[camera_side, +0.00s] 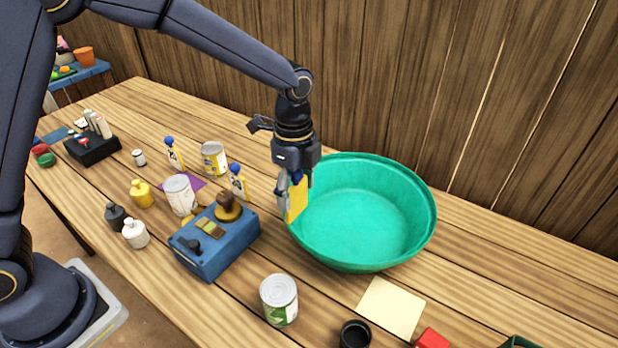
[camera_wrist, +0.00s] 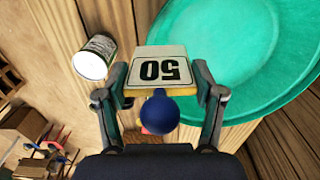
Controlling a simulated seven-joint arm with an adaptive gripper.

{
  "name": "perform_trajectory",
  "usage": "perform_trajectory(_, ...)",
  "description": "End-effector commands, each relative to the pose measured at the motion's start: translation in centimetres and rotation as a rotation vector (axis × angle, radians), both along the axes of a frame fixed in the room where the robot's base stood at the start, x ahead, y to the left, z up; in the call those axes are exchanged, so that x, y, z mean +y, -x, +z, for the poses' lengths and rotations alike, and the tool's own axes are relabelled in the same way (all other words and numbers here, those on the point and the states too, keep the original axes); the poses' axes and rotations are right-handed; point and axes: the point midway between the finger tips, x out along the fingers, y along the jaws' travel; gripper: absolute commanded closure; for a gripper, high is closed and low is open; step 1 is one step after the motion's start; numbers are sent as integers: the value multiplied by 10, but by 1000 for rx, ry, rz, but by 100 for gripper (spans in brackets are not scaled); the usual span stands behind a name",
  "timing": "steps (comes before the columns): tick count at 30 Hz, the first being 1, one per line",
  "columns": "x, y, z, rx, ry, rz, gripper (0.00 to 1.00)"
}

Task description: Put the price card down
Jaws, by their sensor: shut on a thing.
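My gripper (camera_side: 294,186) is shut on a price card (camera_side: 297,203), a yellow block with a white face. In the camera_wrist view the card (camera_wrist: 160,66) shows an upside-down "50", and its blue knob (camera_wrist: 160,112) sits between the fingers of my gripper (camera_wrist: 161,82). The card hangs near the left rim of the large green basin (camera_side: 365,225), and I cannot tell how high it is. Two other price cards with blue knobs stand on the table (camera_side: 510,262), one at the left (camera_side: 174,156) and one nearer (camera_side: 238,184).
A blue scale (camera_side: 216,247) with a brown weight stands left of the basin. Several cans, including a green-labelled one (camera_side: 279,300), and small bottles stand around it. A cream sheet (camera_side: 391,307), black cup (camera_side: 355,335) and red block (camera_side: 432,339) are in front. Bare wood lies right of the basin.

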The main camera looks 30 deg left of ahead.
Motion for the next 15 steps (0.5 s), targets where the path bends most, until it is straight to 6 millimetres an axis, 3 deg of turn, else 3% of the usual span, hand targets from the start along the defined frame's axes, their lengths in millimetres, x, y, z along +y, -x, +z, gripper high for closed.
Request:
perform_trajectory(4,-7,-23,-15,0,0,-1,59)
perform_trajectory(11,-24,-81,-42,-1,-1,1,59)
perform_trajectory(15,-31,-105,-70,2,-2,1,59)
